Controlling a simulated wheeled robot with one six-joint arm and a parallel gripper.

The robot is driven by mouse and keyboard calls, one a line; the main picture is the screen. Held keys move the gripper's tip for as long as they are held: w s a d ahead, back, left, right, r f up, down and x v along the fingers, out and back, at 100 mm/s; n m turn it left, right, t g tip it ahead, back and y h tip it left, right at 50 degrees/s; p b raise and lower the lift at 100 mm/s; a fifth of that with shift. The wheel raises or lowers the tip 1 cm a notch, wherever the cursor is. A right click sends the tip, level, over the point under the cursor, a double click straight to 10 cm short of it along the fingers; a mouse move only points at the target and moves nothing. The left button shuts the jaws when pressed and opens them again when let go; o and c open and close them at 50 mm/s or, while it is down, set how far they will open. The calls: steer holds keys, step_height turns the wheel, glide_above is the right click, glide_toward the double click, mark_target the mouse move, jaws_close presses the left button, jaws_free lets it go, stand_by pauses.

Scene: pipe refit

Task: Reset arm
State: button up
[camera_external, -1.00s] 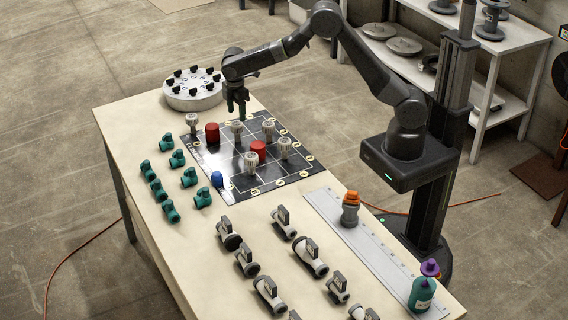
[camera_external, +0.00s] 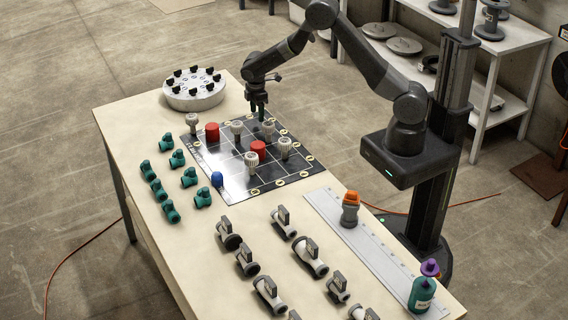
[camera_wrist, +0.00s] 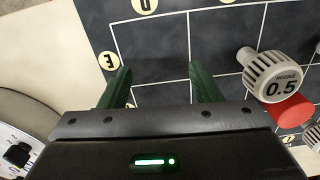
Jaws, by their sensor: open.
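My gripper (camera_external: 259,112) is above the far edge of the black gridded board (camera_external: 243,187). In the wrist view my gripper (camera_wrist: 162,80) has its two green fingers spread apart, with nothing between them. Bare cells of the board (camera_wrist: 150,43) show beyond the fingers. A light grey nozzle marked 0.5 (camera_wrist: 272,76) and a red cylinder (camera_wrist: 292,111) stand to the right of the fingers, apart from them.
Red cylinders (camera_external: 212,132), several grey nozzles (camera_external: 251,163) and a blue piece (camera_external: 217,179) stand on or beside the board. A round grey holder (camera_external: 194,95) is behind. Teal fittings (camera_external: 155,188), valves (camera_external: 246,262) and a grey strip (camera_external: 375,252) occupy the table.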

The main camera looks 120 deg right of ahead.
step_height(320, 180, down, 3)
steer(key=shift+r, duration=0.35)
stand_by(1.1)
